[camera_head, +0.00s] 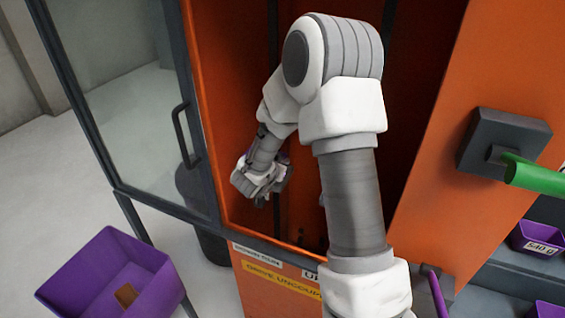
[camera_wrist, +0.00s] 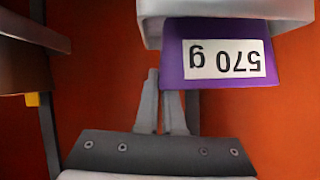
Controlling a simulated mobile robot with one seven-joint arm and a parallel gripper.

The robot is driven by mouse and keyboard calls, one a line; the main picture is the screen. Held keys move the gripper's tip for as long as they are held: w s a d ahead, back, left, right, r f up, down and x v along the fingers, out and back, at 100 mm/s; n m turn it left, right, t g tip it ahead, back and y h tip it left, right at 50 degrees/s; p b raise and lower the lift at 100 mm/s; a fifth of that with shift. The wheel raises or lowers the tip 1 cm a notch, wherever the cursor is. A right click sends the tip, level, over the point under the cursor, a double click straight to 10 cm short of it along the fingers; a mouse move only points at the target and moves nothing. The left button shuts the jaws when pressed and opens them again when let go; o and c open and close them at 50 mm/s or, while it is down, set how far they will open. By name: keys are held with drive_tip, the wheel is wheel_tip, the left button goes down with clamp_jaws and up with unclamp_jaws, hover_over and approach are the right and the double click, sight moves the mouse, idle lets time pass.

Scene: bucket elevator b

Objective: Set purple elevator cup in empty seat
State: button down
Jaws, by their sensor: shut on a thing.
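The purple cup (camera_wrist: 245,75) fills the top of the wrist view, with a white label reading "570 g" upside down. My gripper's fingers (camera_wrist: 162,85) are close together at the cup's lower left edge and shut on it; the exact contact is partly hidden. A pale grey piece (camera_wrist: 225,10) lies directly against the cup at the top of that view. In the head view my gripper (camera_head: 262,182) is inside the orange cabinet, near its left wall, with only a sliver of purple beside it. I cannot make out the empty seat.
The orange cabinet (camera_head: 228,150) has a glass door (camera_head: 120,100) standing open at left. A dark vertical strip (camera_wrist: 45,120) and a brown part (camera_wrist: 22,70) are at left in the wrist view. A purple bin (camera_head: 75,275), green handle (camera_head: 540,178) and "540 g" cup (camera_head: 525,238) are outside.

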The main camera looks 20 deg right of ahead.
drive_tip(key=shift+s+f, duration=0.1)
drive_tip(key=shift+f, duration=0.45)
drive_tip(key=c, duration=1)
unclamp_jaws()
drive_tip(key=shift+a+f, duration=0.1)
drive_tip(key=shift+f, duration=0.1)
drive_tip(key=shift+c, duration=0.2)
drive_tip(key=shift+r, duration=0.15)
